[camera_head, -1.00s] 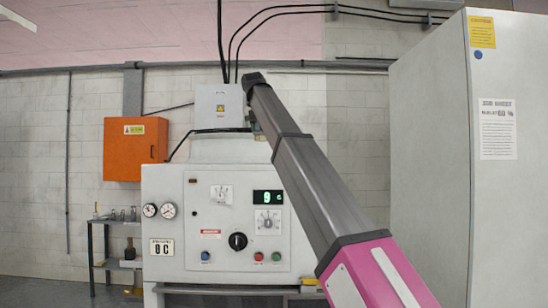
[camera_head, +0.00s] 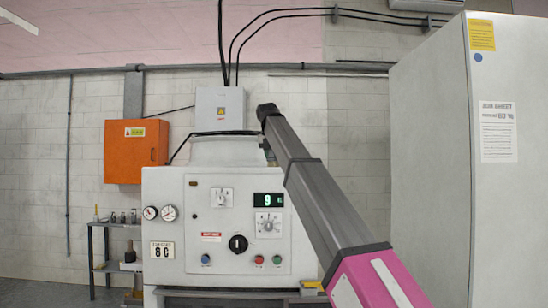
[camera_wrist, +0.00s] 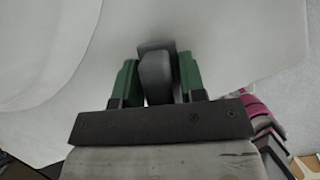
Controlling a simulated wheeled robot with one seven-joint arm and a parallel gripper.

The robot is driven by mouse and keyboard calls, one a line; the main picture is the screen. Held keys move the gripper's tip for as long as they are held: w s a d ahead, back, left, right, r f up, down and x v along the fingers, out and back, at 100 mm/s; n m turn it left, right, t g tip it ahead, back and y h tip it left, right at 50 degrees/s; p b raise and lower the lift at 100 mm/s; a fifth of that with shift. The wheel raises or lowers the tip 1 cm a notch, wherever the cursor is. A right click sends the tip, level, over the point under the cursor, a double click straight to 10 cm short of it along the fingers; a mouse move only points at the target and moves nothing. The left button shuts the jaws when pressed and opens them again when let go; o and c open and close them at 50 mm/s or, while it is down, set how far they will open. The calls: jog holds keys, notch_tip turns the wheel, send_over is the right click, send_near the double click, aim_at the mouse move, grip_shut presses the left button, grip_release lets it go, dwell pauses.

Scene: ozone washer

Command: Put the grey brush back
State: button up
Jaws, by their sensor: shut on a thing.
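In the wrist view, my gripper (camera_wrist: 158,85) has two green fingers shut on a grey block-like thing, which I take to be the grey brush (camera_wrist: 156,72). Its far end is partly hidden behind its nearer part, and no bristles show. A pale, curved surface fills the view beyond it; I cannot tell whether the brush touches it. In the head view, my arm reaches up and left to the right side of the white machine's top (camera_head: 222,150). The gripper and brush there are mostly hidden behind the arm.
The white machine (camera_head: 175,185) has gauges, knobs and buttons on its front. A small shelf (camera_head: 103,224) with small items stands at its left. An orange box (camera_head: 136,165) hangs on the wall above. A tall grey cabinet (camera_head: 428,160) stands at the right.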

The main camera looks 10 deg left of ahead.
jog(key=o, duration=1)
jog(key=shift+c, duration=0.2)
jog(key=v, duration=1.2)
